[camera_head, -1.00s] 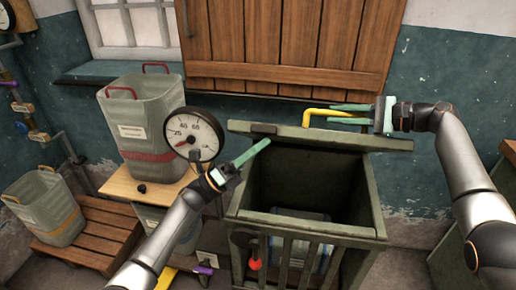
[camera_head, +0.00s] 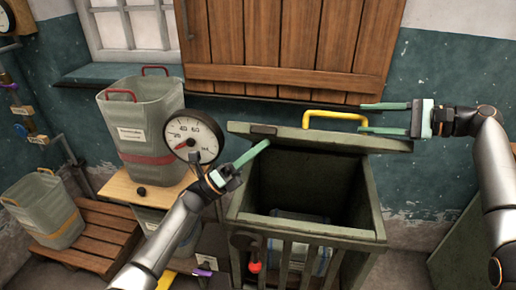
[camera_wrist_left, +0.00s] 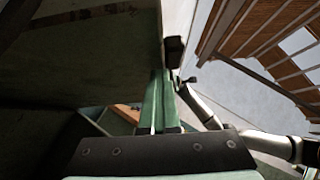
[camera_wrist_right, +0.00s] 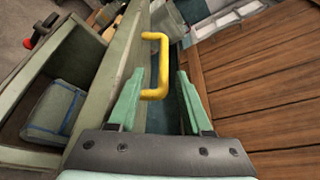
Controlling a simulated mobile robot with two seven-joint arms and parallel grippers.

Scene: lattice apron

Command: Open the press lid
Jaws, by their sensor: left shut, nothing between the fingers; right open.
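The press is a green open-topped bin (camera_head: 308,225) in the head view. Its lid (camera_head: 330,139) stands raised at the back edge, with a yellow handle (camera_head: 335,117) on top.
A pressure gauge (camera_head: 192,138) and a grey bin with red handles (camera_head: 135,115) stand left of the press. A wrapped bundle (camera_head: 297,216) lies inside the press. Wooden shutters (camera_head: 290,40) are on the wall behind.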

